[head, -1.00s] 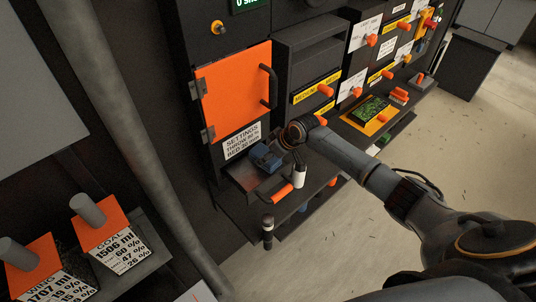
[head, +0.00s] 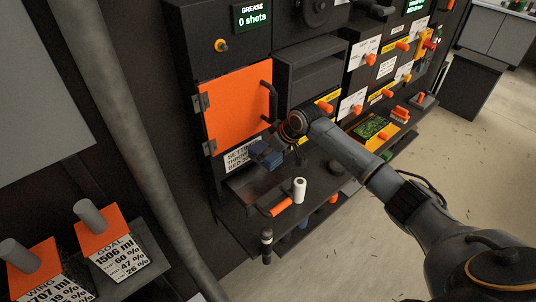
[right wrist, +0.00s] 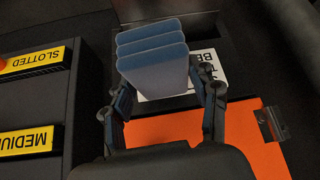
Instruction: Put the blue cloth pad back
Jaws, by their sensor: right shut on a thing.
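The blue cloth pad (head: 265,155) is a small blue block of layers in the head view. My right gripper (head: 282,142) is shut on it and holds it in front of the settings label, above the dark shelf. In the right wrist view the pad (right wrist: 152,62) shows several blue-grey layers between the two fingers of my right gripper (right wrist: 160,90). The pad hides part of the white label (right wrist: 207,70) behind it. My left gripper is not in view.
An orange door (head: 238,105) with a black handle is just above the pad. On the shelf (head: 250,188) below are a white roll (head: 299,189) and an orange handle (head: 277,206). A black cylinder (head: 267,243) stands in front. Orange knobs line the cabinet on the right.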

